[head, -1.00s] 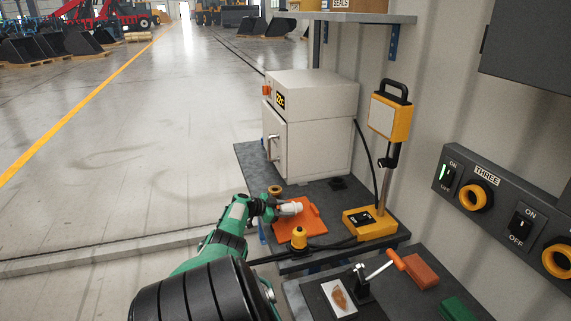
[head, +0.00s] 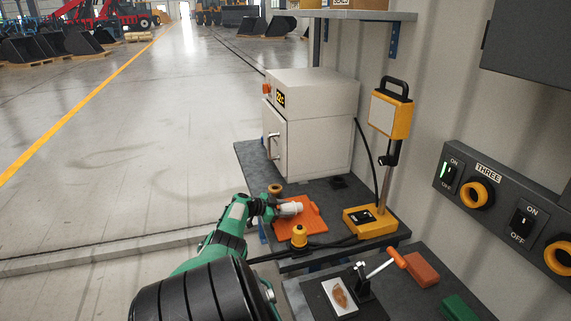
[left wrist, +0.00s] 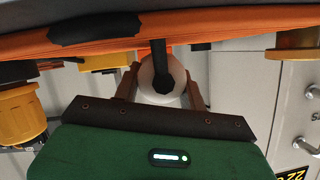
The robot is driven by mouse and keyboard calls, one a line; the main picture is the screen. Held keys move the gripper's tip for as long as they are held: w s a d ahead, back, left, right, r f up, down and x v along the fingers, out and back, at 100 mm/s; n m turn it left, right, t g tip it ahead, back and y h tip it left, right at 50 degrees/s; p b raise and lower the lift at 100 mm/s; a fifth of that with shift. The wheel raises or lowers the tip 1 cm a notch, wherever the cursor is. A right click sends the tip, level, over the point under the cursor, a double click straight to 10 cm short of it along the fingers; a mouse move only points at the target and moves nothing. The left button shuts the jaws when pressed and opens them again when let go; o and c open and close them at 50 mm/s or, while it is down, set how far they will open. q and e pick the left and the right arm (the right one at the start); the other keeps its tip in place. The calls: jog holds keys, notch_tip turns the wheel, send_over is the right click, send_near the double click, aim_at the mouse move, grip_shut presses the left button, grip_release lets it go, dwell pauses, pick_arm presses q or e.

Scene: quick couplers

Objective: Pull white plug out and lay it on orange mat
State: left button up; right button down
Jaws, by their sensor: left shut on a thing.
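The white plug (head: 291,208) is out over the orange mat (head: 313,218) on the dark bench. My left gripper (head: 277,212) is shut on the plug, which lies on its side and points right in the head view. In the left wrist view the round end of the white plug (left wrist: 152,75) shows between the brown fingers of my left gripper (left wrist: 160,92), close to the orange mat (left wrist: 210,30). I cannot tell whether the plug touches the mat. My right gripper is not in view.
A white cabinet (head: 312,125) stands at the back. A yellow lamp stand (head: 371,222) is on the right. Wall sockets (head: 477,195) are further right.

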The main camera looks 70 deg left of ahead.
pick_arm(q)
jog(key=shift+f+b, duration=0.4)
jog(key=o, duration=1.3)
jog(key=shift+r, duration=0.1)
jog(key=shift+o, duration=0.2)
jog(key=shift+s+r, duration=0.15)
jog(key=shift+s, duration=0.4)
jog(key=b+v, duration=0.1)
jog(key=v, duration=1.1)
jog(key=shift+s+r, duration=0.2)
jog(key=shift+s, duration=0.1)
